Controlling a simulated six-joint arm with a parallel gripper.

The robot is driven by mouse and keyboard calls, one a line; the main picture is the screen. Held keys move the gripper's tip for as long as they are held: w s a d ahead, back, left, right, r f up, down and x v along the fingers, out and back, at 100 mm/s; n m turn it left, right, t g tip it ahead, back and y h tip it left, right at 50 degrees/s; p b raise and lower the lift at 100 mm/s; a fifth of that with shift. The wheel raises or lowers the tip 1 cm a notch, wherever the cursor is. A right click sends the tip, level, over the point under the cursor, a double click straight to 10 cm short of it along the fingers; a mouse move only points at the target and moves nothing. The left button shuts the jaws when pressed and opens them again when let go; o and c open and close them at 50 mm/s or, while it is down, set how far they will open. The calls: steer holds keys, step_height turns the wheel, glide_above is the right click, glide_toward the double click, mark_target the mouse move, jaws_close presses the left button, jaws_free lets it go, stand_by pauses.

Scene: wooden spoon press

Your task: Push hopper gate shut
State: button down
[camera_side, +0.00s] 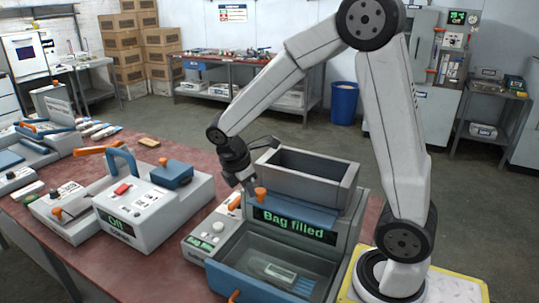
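The hopper (305,178) is a grey open-topped box on the filling machine in the middle of the table. Below it is a blue slide, seemingly the gate (305,213), with an orange knob (260,194) at its left end. How far the gate is shut cannot be told. The display (294,226) under it reads "Bag filled" in green. My gripper (243,183) is dark and points down just left of the orange knob, close to it; contact cannot be made out. Its fingers are small and partly merged in view, so their opening is unclear.
A blue-fronted bay (272,275) at the machine's front holds a clear bag-like item (281,273). To the left stands a grey sealer-like machine (150,205) with a display reading "Off". Bare red tabletop (165,262) lies in front of it.

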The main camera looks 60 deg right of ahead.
steer(key=w+a+r, duration=0.3)
steer(key=a+r, duration=0.3)
steer(key=r, duration=0.4)
steer(key=shift+a, duration=0.15)
steer(key=shift+w, duration=0.1)
steer(key=s+f+m+t+y, duration=0.1)
steer(key=s+f+m+t, duration=0.1)
steer(key=s+f+m, duration=0.3)
steer(key=s+a+f+m+t+y, duration=0.1)
steer(key=s+f+m+t+y, duration=0.1)
steer(key=s+f+m, duration=0.2)
step_height(320, 180, down, 5)
steer(key=m, duration=0.3)
steer(key=shift+s+a+m, duration=0.25)
steer(key=shift+s+m, duration=0.05)
steer(key=shift+s, duration=0.1)
steer(key=shift+f, duration=0.1)
